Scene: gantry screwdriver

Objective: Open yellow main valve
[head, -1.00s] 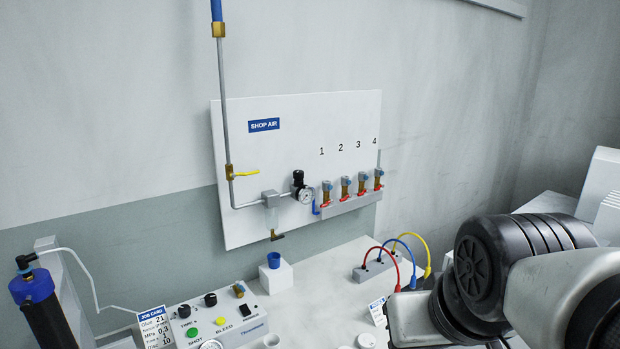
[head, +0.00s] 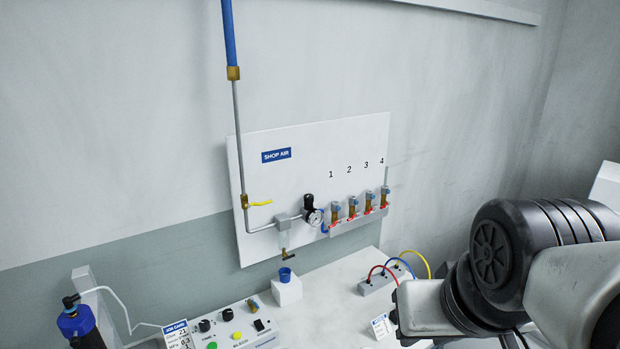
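The yellow main valve lever (head: 259,203) sticks out to the right from a brass valve body (head: 245,201) on the grey vertical pipe (head: 238,140). The lever lies crosswise to the pipe, roughly horizontal. The valve is at the left of the white SHOP AIR panel (head: 320,150). My arm fills the lower right of the head view, well apart from the valve. My gripper's fingers are not in view.
A gauge (head: 315,217) and several numbered outlets with red handles sit right of the valve.

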